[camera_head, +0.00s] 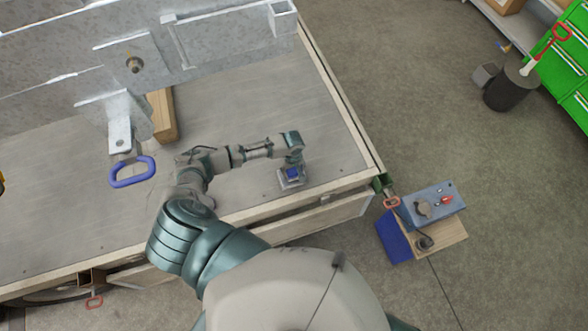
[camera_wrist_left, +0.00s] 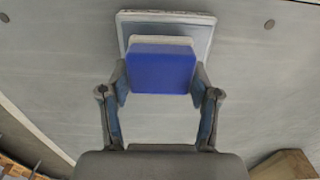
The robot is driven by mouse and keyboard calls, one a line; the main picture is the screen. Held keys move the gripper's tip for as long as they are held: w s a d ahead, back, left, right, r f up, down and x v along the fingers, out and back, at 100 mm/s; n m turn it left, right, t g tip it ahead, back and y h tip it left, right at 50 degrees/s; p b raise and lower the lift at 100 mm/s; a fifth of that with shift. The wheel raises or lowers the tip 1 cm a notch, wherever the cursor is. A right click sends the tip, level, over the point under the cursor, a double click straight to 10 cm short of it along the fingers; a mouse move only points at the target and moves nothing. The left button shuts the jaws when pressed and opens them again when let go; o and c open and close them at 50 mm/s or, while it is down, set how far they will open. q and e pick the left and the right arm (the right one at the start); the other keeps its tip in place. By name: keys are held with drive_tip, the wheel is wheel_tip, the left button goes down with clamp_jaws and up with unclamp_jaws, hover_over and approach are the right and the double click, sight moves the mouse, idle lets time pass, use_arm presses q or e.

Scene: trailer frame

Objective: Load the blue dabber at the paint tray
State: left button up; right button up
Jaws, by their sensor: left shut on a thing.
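In the wrist view a blue block-shaped dabber (camera_wrist_left: 161,70) sits between the two fingers of my left gripper (camera_wrist_left: 160,82), which is shut on it. The dabber is at a pale grey square tray (camera_wrist_left: 135,22) lying on the flat table surface. In the head view my left gripper (camera_head: 292,160) points down at the tray (camera_head: 291,184), and the blue of the dabber (camera_head: 292,174) shows over it. I cannot tell whether the dabber touches the tray. My right gripper is not in view.
A metal frame (camera_head: 215,48) with a blue-handled part (camera_head: 132,171) stands on the table (camera_head: 320,120) at the left. A wooden block (camera_head: 162,115) lies beside it. Past the table's right edge are a blue-grey box (camera_head: 430,203), a dark bin (camera_head: 508,90) and green drawers (camera_head: 568,60).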

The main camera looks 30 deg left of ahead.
use_arm(q)
drive_tip(key=shift+a+f, duration=0.2)
drive_tip(key=shift+a, duration=0.3)
drive_tip(key=shift+a+f, duration=0.3)
drive_tip(key=shift+a, duration=0.05)
drive_tip(key=shift+d, duration=0.7)
drive_tip(key=shift+a+f, duration=0.1)
drive_tip(key=shift+a, duration=0.3)
drive_tip(key=shift+s, duration=0.15)
drive_tip(key=shift+d+f, duration=0.1)
drive_tip(key=shift+d, duration=0.1)
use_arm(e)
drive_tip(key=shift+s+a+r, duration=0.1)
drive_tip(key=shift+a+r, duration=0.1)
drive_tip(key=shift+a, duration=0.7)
